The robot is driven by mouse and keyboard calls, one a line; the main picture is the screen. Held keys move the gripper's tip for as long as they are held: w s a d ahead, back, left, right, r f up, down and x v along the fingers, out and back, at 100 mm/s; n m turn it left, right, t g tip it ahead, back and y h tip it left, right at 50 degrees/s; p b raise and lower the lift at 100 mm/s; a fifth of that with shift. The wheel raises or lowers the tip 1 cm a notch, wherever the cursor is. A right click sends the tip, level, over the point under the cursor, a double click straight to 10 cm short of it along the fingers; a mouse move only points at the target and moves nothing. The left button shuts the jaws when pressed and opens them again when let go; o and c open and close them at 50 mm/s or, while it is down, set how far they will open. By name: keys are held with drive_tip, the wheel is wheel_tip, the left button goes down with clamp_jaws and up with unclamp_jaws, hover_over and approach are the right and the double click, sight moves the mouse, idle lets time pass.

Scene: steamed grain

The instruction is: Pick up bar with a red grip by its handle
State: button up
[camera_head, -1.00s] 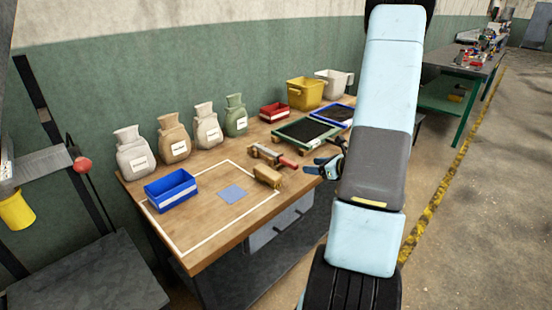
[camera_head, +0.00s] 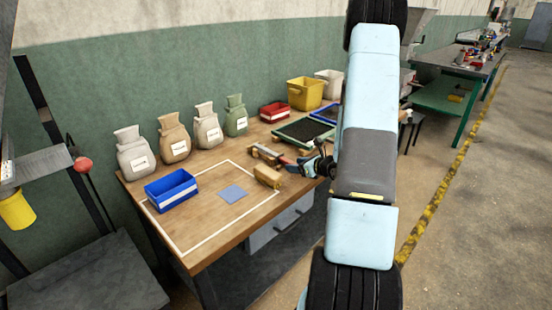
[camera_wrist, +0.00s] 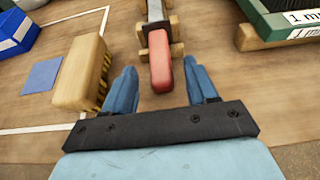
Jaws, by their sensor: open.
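The bar's red grip (camera_wrist: 161,62) lies between and just ahead of my open gripper's (camera_wrist: 162,88) blue fingers in the wrist view. Its grey metal part (camera_wrist: 156,10) runs away toward the top edge, and the bar rests on a small wooden stand (camera_wrist: 176,28). In the head view the bar (camera_head: 268,153) lies on the workbench, and my gripper (camera_head: 311,160) is at its near right end. The grip is partly hidden there by the gripper. Nothing is held.
A wooden block (camera_wrist: 82,72) with striped marks lies left of the grip. A green-framed tray (camera_head: 302,130) lies at the right. A blue bin (camera_head: 171,190), a blue square (camera_head: 233,193) and several sacks (camera_head: 173,138) stand or lie on the bench (camera_head: 210,250).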

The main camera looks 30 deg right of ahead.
sight(290, 162)
drive_tip(key=x, duration=0.4)
clamp_jaws()
idle(0.4)
drive_tip(key=shift+r, duration=0.1)
